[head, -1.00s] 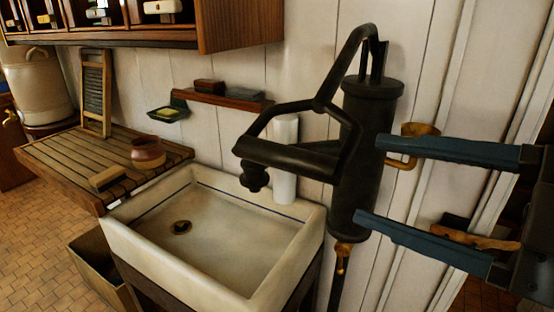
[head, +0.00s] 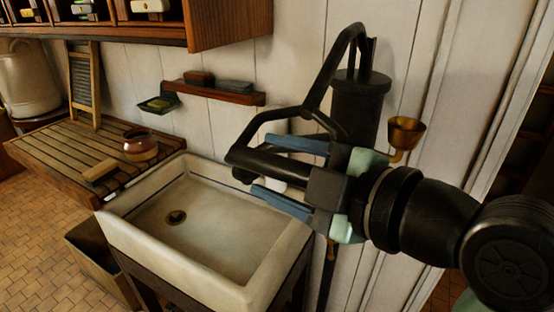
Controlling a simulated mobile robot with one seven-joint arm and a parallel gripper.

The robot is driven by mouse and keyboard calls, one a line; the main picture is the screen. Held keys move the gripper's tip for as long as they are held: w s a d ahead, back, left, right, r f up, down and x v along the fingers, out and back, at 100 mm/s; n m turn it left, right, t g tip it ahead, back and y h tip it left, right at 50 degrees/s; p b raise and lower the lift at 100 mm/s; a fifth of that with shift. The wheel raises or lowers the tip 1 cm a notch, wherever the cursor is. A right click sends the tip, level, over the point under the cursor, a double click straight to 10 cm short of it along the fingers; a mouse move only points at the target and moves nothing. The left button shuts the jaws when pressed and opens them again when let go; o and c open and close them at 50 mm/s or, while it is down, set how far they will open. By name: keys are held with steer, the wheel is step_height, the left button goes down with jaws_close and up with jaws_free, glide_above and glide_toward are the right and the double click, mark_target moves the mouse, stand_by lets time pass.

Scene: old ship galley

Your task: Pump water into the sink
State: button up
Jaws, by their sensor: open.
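The black hand pump (head: 360,100) stands upright against the wall at the right of the sink. Its bent handle (head: 338,75) arches from the top down toward the left, over the basin. The pale sink (head: 215,235) has a drain and no visible water in it. My gripper (head: 262,165) is open in front of the pump, pointing left, with one blue finger above and one below the dark horizontal bar of the pump in the picture. I cannot tell whether the fingers touch it. My gripper hides the lower pump body and most of the spout area.
A slatted wooden drainboard (head: 60,150) with a brown pot (head: 139,143) and a brush (head: 100,170) adjoins the sink's left. A small shelf (head: 215,92) and a soap dish (head: 158,104) are on the wall. A brass cup (head: 405,135) is right of the pump. A cabinet hangs above.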

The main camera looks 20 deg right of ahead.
jaws_close()
stand_by(0.3)
stand_by(1.1)
